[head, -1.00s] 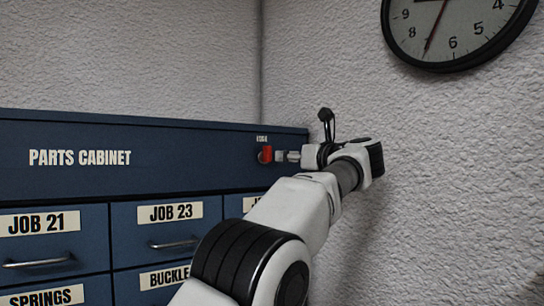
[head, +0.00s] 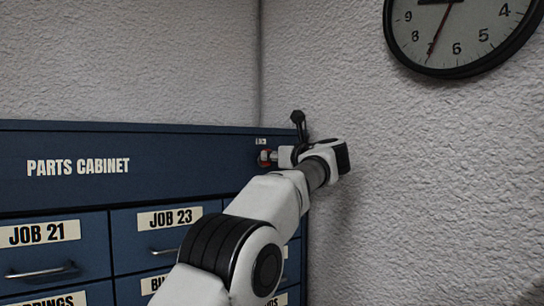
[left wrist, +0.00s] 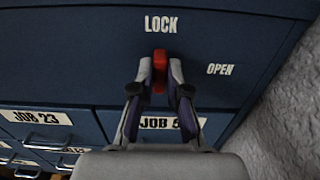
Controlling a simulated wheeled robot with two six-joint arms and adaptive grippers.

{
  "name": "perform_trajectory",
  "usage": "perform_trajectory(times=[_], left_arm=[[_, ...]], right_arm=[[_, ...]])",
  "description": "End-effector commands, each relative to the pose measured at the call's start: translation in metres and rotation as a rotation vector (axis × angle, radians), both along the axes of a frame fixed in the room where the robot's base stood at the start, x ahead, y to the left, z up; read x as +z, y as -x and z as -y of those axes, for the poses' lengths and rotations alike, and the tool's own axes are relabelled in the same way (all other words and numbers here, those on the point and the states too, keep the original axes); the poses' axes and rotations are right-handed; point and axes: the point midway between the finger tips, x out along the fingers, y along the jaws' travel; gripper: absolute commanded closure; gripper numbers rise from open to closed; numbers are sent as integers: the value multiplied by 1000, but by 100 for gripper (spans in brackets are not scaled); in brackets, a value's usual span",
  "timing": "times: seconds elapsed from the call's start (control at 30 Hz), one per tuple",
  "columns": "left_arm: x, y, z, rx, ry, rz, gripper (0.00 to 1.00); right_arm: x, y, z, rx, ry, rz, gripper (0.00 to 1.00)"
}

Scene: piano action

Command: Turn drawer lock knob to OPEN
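The red lock knob (left wrist: 159,68) sits on the blue cabinet's top panel, its long side upright and its upper end towards the LOCK label (left wrist: 161,24). The OPEN label (left wrist: 220,69) is to its right. In the head view the knob (head: 263,158) is mostly covered by my gripper. My left gripper (left wrist: 160,72) has one fingertip on each side of the knob. The fingers are apart, with narrow gaps seeming to remain beside the knob. In the head view my left gripper (head: 272,156) reaches it from the right. My right gripper is in neither view.
The parts cabinet (head: 190,160) has labelled drawers with metal handles (head: 40,272) below the panel. A rough white wall (head: 420,180) stands close to the cabinet's right side. A clock (head: 460,35) hangs high on it.

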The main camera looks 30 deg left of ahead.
Motion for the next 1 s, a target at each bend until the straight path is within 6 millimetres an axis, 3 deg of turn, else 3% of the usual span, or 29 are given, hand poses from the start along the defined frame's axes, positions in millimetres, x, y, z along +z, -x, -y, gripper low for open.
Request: perform_trajectory(times=[0.47, 1.0], left_arm=[[0, -1, 0, -2, -21, -52, 100], [-1, -7, 3, -2, -180, -434, 100]], right_arm=[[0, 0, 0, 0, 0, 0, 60], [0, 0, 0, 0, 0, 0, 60]])
